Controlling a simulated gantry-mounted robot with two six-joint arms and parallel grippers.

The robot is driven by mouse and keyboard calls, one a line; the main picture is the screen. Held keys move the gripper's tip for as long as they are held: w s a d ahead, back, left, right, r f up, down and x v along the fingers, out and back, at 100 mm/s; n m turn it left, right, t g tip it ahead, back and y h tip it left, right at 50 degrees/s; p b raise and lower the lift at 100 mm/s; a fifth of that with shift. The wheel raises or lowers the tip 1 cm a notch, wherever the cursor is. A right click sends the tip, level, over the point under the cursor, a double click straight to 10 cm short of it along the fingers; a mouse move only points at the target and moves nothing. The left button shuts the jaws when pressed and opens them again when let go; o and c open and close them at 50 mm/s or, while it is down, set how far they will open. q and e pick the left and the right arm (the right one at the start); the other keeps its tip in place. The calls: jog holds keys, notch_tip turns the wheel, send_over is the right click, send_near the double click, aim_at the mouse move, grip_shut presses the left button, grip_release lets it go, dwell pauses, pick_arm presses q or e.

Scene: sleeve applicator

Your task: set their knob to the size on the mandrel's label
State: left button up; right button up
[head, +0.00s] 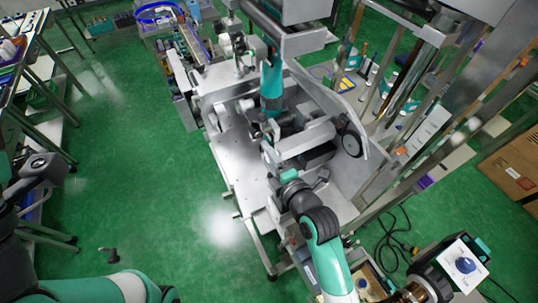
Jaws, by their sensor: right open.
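A blue round knob (465,265) stands on a white panel at the lower right of the head view. The setting that it points to is too small to read. My right arm comes up from the bottom centre into the grey machine (235,165). My right gripper (259,128) is open among the machine's metal parts, well up and left of the knob. The machine's parts crowd around its fingers, and I see nothing held. I cannot make out the mandrel's label or its size. My left gripper is not in view; only parts of my left arm show at the lower left.
A dark cylinder (430,282) stands just left of the knob's panel. Black cable (392,235) lies on the floor behind it. A cardboard box (515,165) is at the right edge. Metal posts rise at the upper right. The green floor (140,150) is mostly clear on the left.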

grip_shut()
jog(key=r+g+p, duration=0.1)
jog(key=p, duration=0.2)
jog(key=shift+h, duration=0.3)
jog(key=shift+f+g+h, duration=0.3)
jog(key=shift+f+g, duration=0.2)
jog(key=shift+g, duration=0.3)
grip_release()
jog(key=shift+a, duration=0.1)
